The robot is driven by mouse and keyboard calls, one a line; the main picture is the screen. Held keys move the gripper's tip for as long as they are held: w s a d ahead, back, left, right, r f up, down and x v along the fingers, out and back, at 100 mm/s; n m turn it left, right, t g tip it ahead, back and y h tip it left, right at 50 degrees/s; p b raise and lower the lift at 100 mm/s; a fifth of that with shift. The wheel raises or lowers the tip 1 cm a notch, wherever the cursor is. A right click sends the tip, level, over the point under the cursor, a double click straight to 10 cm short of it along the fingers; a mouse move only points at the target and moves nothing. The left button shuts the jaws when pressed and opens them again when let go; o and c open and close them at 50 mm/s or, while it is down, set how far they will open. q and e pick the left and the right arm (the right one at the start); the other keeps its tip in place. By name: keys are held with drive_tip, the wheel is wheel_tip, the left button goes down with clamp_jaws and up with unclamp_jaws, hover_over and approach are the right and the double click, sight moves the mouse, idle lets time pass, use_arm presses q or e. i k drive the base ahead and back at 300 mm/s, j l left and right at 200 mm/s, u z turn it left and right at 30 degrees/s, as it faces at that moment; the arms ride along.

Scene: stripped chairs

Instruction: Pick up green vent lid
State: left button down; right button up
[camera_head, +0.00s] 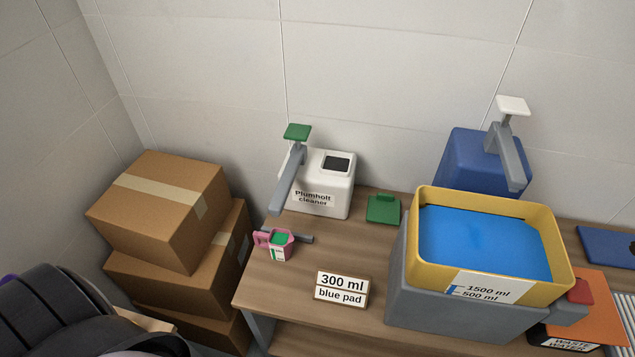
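The green vent lid (383,208) lies on the wooden table, just right of the white Plumholt cleaner container (336,193). It is a small flat green square with a raised edge at its back. The container has a dark square opening on top and a grey pump with a green press plate (297,132). Neither of my grippers shows in the head view, so nothing is seen near the lid.
A pink cup (262,241) with green contents stands in front of the container. A sign reading 300 ml blue pad (342,289) is at the front. A yellow tub (428,258) of blue liquid sits on a grey block (400,300), right of the lid. Cardboard boxes (165,230) stand left.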

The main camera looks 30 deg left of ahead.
sight(382, 208)
drive_tip(key=k+l, duration=0.65)
drive_tip(key=k+j+z, duration=0.05)
drive_tip(key=k, duration=0.05)
